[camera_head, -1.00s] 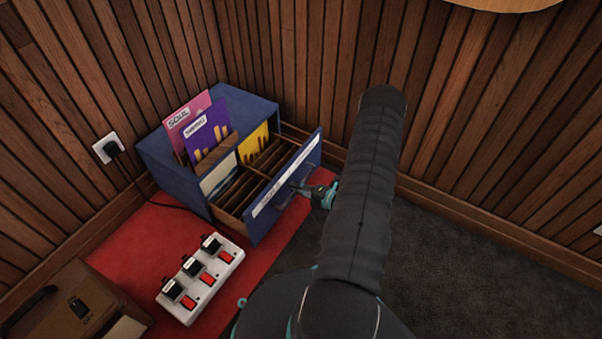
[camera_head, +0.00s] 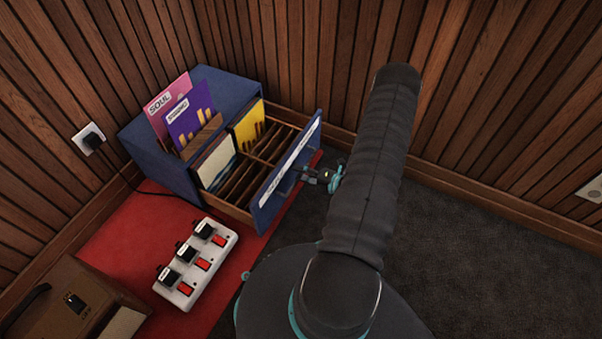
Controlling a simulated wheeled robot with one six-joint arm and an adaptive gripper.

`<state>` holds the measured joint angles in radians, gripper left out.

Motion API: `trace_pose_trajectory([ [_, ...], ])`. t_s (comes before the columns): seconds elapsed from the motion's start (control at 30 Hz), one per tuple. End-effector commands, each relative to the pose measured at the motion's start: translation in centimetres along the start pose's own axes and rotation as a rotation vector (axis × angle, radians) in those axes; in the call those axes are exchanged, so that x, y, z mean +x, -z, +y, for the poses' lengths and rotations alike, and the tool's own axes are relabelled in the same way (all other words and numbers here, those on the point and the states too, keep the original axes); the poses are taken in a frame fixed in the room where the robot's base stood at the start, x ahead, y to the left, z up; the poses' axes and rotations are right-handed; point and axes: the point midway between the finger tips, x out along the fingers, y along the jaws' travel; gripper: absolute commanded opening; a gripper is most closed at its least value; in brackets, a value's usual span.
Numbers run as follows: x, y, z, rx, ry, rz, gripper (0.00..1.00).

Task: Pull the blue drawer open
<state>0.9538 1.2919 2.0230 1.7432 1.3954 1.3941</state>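The blue drawer (camera_head: 268,205) stands well out of its blue cabinet (camera_head: 160,165). Its wooden dividers show, with a yellow sleeve and a pale sleeve inside. White labels run along the top of its front panel. My gripper (camera_head: 306,177) is at the outer face of that panel, around the middle, where the handle is. The fingers appear closed on the handle, but they are small and dark, and they hide most of it. My dark arm rises just to the right of the drawer.
Pink and purple sleeves (camera_head: 190,115) stand upright in the cabinet top. A white switch box (camera_head: 205,272) lies on the red mat (camera_head: 130,232), left of the drawer. A brown case (camera_head: 70,305) is at lower left. Grey carpet (camera_head: 470,240) at right is clear.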

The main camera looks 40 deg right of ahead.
Motion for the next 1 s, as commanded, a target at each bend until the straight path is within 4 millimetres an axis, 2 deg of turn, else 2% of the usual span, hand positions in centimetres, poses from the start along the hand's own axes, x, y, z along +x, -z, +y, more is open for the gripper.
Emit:
trace_pose_trajectory([
  [0.23, -0.1, 0.0, 0.0, 0.001, 0.000, 0.001, 0.37],
  [0.37, -1.1, 0.0, 0.0, 0.002, 0.000, -0.001, 0.37],
  [0.8, -8.7, -0.1, 0.0, 0.001, -0.001, -0.004, 0.37],
  [1.0, -11.2, 0.0, 0.0, 0.000, 0.000, -0.002, 0.37],
])
